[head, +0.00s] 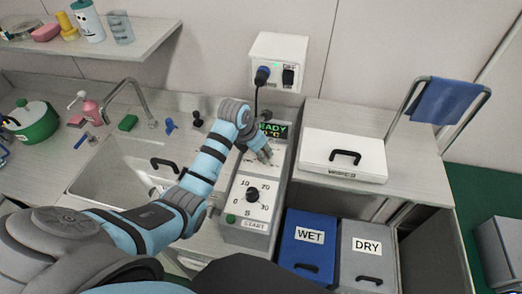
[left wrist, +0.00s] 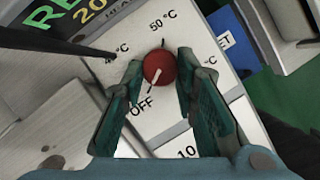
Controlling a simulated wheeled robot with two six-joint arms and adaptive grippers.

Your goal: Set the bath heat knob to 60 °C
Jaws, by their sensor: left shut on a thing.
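The bath heat knob (left wrist: 160,67) is red and round with a white pointer line. In the left wrist view its pointer is toward the OFF mark at lower left. The 50 °C mark is above the knob, the 40 °C mark at its left, and a partly covered °C mark at its right. My left gripper (left wrist: 160,62) is shut on the knob, one finger on each side. In the head view the left gripper (head: 260,154) hides the knob. The bath unit's display (head: 274,130) reads READY in green, its lower line partly covered. My right gripper is not in view.
A black timer knob (head: 252,195) with marks from 0 to 30 and a green START button (head: 231,218) are nearer on the panel. A white lidded box (head: 343,155) stands at the right. WET (head: 308,247) and DRY (head: 368,258) bins are below. A sink is at the left.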

